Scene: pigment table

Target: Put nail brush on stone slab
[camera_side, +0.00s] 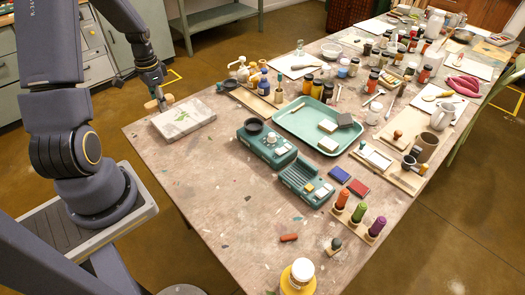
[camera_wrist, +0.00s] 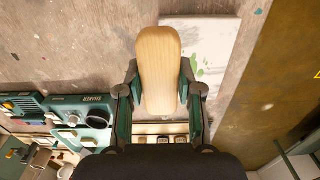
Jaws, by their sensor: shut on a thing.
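The nail brush (camera_wrist: 158,68) has a pale wooden back and lies between the fingers of my gripper (camera_wrist: 159,88) in the wrist view. My gripper is shut on it. In the side view the nail brush (camera_side: 158,104) shows small under my gripper (camera_side: 157,92), by the left end of the stone slab. The stone slab (camera_side: 186,119) is a pale block with green smears, lying near the table's left edge. It also shows in the wrist view (camera_wrist: 215,45), partly behind the brush. I cannot tell whether the brush touches the slab.
Right of the slab are a teal shaker device (camera_side: 265,144) and a second teal device (camera_side: 304,181). A teal tray (camera_side: 290,119) with blocks lies behind them. A wooden rack with jars (camera_side: 262,105) stands beyond the slab. The table's front left is mostly clear.

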